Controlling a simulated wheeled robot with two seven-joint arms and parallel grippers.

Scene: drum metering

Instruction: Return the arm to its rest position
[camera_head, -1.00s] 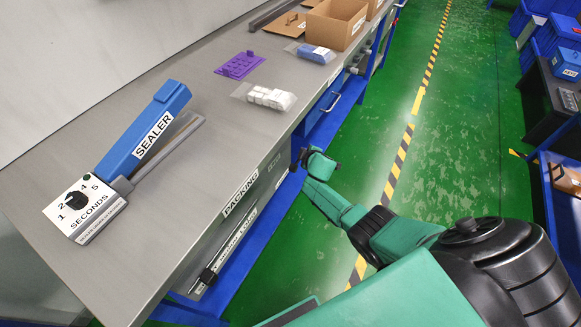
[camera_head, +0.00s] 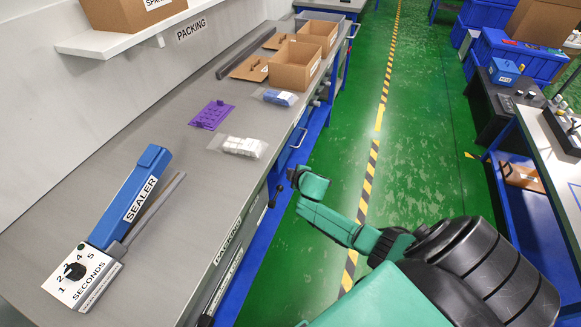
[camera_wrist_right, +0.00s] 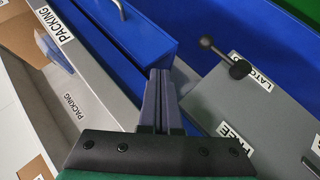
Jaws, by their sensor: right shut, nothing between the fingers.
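My right arm, green and black, comes in from the lower right of the head view. Its dark end (camera_head: 293,176) hangs beside the front edge of the packing bench, over the blue lower frame and green floor. In the right wrist view, the two grey fingers of my right gripper (camera_wrist_right: 161,92) lie together, shut and empty. My left gripper is in neither view.
The grey bench (camera_head: 150,250) holds a blue sealer (camera_head: 130,198), purple piece (camera_head: 211,115), bagged white items (camera_head: 239,146), blue packet (camera_head: 275,97) and open cartons (camera_head: 293,66). Green floor (camera_head: 430,130) is clear between it and the right-hand tables. The wrist view shows a black-knobbed lever (camera_wrist_right: 240,69).

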